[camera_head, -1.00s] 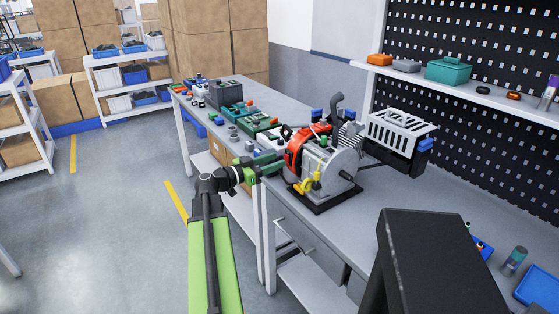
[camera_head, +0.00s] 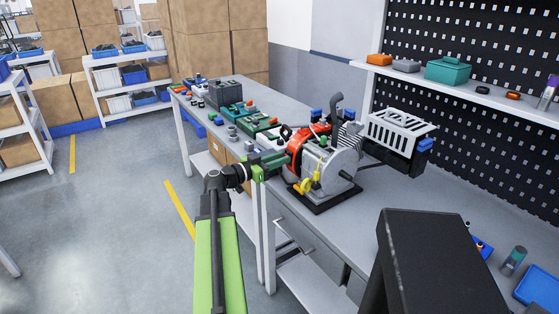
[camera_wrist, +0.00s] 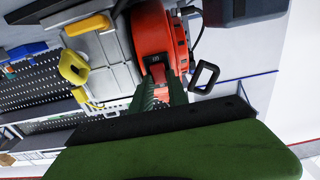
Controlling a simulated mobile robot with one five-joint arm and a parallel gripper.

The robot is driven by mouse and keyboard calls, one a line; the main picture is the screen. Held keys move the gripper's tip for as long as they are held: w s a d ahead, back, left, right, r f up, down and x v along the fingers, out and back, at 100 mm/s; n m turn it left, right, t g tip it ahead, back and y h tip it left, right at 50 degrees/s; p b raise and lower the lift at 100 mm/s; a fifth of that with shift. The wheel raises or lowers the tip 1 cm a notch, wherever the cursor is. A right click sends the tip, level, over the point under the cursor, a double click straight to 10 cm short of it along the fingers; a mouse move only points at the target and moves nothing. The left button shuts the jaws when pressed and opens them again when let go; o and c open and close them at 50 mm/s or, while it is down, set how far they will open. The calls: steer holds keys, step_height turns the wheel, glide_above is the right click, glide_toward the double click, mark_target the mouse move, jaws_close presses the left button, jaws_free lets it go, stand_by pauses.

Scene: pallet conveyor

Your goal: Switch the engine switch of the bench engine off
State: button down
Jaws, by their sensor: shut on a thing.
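The bench engine (camera_head: 342,164) stands on the workbench, with a red round housing (camera_head: 297,148) on its left side and a grey body. The wrist view shows the red housing (camera_wrist: 152,30) and a small red switch (camera_wrist: 158,73) at its lower edge. My green gripper (camera_wrist: 160,84) is shut on this red switch, with a finger on each side. In the head view my gripper (camera_head: 284,158) reaches the engine's left side, and the switch is hidden there.
A black pull handle (camera_wrist: 204,77) hangs beside the housing in the wrist view. A yellow part (camera_wrist: 74,67) sits on the other side. Parts and green boxes (camera_head: 258,124) crowd the bench behind the engine. Open floor (camera_head: 110,200) lies to the left.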

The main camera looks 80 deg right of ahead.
steer(key=g+h+b, duration=0.1)
steer(key=b, duration=0.3)
steer(key=shift+f, duration=0.3)
steer(key=c, duration=1.3)
jaws_free()
steer(key=b+v, duration=0.1)
steer(key=v, duration=0.4)
steer(key=b+v, duration=0.1)
steer(key=v, duration=0.5)
steer(key=b+v, duration=0.1)
steer(key=v, duration=0.5)
steer(key=shift+w+a+f, duration=0.1)
steer(key=shift+a+f, duration=0.05)
steer(key=shift+f, duration=0.2)
